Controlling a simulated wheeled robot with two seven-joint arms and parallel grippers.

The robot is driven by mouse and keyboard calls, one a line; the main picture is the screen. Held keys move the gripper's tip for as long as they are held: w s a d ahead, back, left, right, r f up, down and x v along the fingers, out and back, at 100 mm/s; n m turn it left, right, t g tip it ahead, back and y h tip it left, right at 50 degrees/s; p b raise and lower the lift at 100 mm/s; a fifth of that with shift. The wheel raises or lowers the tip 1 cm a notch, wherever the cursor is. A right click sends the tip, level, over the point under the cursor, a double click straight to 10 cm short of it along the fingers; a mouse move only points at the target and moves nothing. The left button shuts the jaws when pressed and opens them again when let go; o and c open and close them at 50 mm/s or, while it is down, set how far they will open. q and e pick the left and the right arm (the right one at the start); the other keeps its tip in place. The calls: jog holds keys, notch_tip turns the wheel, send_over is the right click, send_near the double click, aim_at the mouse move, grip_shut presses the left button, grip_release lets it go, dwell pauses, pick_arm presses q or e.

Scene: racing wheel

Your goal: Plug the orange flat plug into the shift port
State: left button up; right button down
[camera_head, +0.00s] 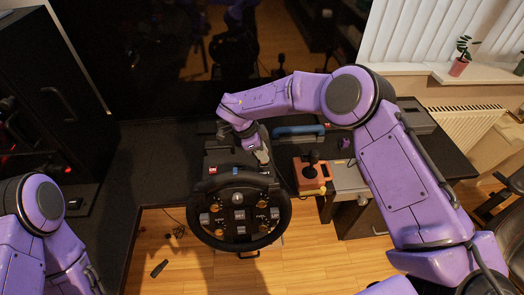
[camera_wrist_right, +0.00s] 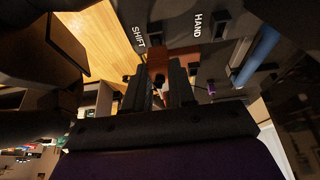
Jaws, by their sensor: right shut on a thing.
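In the right wrist view, the orange plug (camera_wrist_right: 157,59) sits between the two dark fingers of my right gripper (camera_wrist_right: 160,70), which is shut on it. The plug faces the dark wheel base, near the white SHIFT label (camera_wrist_right: 139,37). The shift port itself is not clear; the fingers and plug cover much of that area. I cannot tell whether the plug touches the port. In the head view, my right gripper (camera_head: 262,157) points down at the back of the wheel base (camera_head: 215,160), and the plug is hidden. My left arm shows at the left edge, its gripper out of view.
The steering wheel (camera_head: 239,211) stands in front of the base. An orange shifter (camera_head: 312,172) is to its right, and a blue bar (camera_head: 298,131) lies behind. A HAND label (camera_wrist_right: 198,25) is beside SHIFT. A dark monitor (camera_head: 240,45) stands behind.

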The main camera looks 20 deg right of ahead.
jog(key=shift+f+b, duration=0.45)
jog(key=shift+f, duration=0.35)
jog(key=c, duration=0.9)
grip_release()
jog(key=shift+o, duration=0.2)
jog(key=shift+r, duration=0.1)
jog(key=shift+a+r, duration=0.2)
jog(key=shift+r, duration=0.05)
jog(key=b+v, duration=0.2)
jog(key=v, duration=0.7)
jog(key=shift+r+b, duration=0.3)
jog(key=shift+r, duration=0.1)
jog(key=shift+a+r, duration=0.1)
